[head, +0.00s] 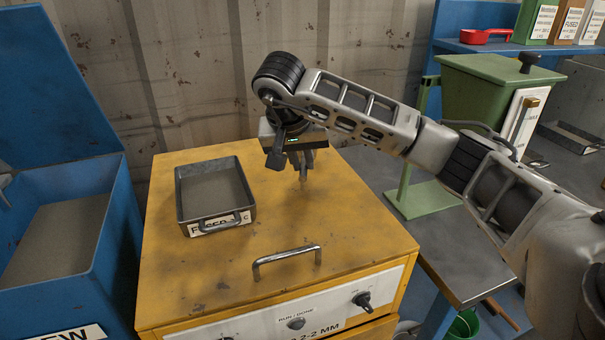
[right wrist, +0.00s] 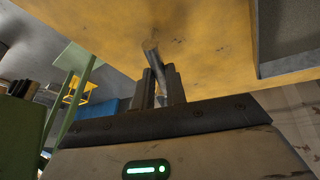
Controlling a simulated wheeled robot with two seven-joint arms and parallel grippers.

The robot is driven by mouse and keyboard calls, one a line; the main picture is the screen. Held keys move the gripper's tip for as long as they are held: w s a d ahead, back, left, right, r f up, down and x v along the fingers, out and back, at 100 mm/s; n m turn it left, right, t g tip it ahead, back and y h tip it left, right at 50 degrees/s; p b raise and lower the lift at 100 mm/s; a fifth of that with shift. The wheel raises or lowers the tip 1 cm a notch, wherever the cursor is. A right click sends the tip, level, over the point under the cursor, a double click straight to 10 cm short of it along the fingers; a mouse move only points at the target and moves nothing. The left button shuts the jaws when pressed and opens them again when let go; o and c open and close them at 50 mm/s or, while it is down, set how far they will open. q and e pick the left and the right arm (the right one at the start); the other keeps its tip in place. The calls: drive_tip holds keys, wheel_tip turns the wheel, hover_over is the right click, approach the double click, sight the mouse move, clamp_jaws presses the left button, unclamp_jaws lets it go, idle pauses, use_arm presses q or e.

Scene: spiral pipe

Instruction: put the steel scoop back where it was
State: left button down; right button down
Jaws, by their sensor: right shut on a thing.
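My right gripper (head: 303,166) points down over the yellow cabinet top (head: 205,280), right of the grey tray. In the right wrist view its two fingers (right wrist: 163,88) are closed around a thin steel rod-like piece (right wrist: 150,52). The rod sticks out past the fingertips, with the yellow top behind it. I cannot tell whether it touches that top. No scoop bowl shows, so I cannot confirm that this piece is the steel scoop. My left gripper is not in view.
A labelled grey tray (head: 181,190) of grey material stands on the cabinet, behind the lid's bar handle (head: 287,256). A blue open bin (head: 117,235) is at left. A green hopper (head: 480,105) stands at right. A red scoop (head: 485,36) lies on the blue shelf (head: 465,46).

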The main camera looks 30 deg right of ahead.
wheel_tip(320, 180, down, 3)
drive_tip(key=shift+w+d+r+p, duration=0.1)
drive_tip(key=shift+d+r+p, duration=0.05)
drive_tip(key=shift+p, duration=0.25)
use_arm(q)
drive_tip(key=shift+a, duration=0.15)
use_arm(e)
drive_tip(key=shift+f, duration=0.4)
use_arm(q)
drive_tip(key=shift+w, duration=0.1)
use_arm(e)
drive_tip(key=shift+f, duration=0.1)
drive_tip(key=c, duration=1.4)
unclamp_jaws()
drive_tip(key=shift+c, duration=0.2)
